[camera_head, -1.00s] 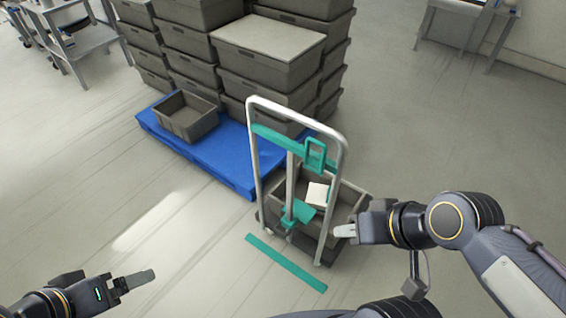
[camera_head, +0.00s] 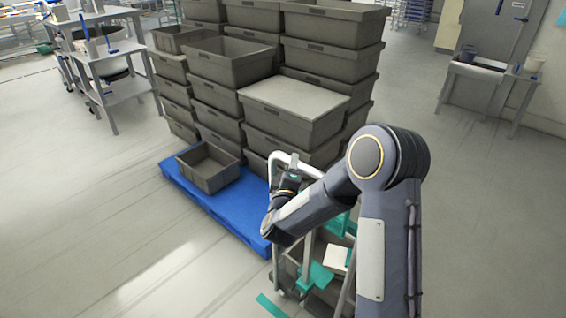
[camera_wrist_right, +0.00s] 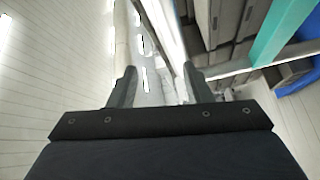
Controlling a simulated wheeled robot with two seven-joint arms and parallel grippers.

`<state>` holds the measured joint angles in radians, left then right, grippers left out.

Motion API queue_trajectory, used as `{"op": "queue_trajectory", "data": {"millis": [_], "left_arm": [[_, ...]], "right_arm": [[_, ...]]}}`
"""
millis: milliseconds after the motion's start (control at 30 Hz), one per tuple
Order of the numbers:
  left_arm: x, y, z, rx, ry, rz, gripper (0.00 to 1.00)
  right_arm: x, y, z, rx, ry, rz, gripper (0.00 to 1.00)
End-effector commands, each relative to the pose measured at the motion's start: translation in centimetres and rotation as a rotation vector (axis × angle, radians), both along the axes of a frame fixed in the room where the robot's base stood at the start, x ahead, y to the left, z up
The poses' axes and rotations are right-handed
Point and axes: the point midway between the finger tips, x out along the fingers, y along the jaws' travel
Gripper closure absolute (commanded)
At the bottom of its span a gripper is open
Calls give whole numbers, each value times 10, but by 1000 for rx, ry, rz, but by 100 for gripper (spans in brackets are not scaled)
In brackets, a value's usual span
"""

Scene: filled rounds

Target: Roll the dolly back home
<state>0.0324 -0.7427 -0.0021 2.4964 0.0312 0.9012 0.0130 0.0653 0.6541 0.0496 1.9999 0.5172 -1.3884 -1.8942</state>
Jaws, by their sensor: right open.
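The dolly (camera_head: 318,276) stands at the lower middle in the head view, with a white tubular handle frame, teal parts and a grey bin on its base. A pale block (camera_head: 337,258) shows in the bin. My right arm covers much of the dolly. My right gripper (camera_head: 292,166) is at the top of the handle frame, pointing away from me. In the right wrist view my right gripper (camera_wrist_right: 160,88) is open, with a pale handle tube (camera_wrist_right: 163,30) running between or just beyond its fingers; contact cannot be told. A teal bar (camera_wrist_right: 283,30) shows at right. My left gripper is out of view.
A blue pallet (camera_head: 225,208) stacked with grey bins (camera_head: 293,115) stands just behind and left of the dolly. A teal floor strip (camera_head: 270,305) lies at its front left. Carts stand at the far left (camera_head: 108,75) and far right (camera_head: 480,85). Floor at left and right is clear.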

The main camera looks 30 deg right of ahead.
Motion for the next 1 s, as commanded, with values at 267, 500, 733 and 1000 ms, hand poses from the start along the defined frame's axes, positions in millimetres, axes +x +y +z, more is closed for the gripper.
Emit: {"op": "queue_trajectory", "data": {"millis": [267,500,733,1000], "left_arm": [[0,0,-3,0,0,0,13],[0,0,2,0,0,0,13],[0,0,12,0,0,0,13],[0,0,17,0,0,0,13]], "right_arm": [[-10,-4,-31,-283,75,-179,55],[-3,-17,-28,-338,88,-222,55],[23,-43,-21,-335,89,-220,55],[40,-59,-19,-335,89,-216,55]]}}
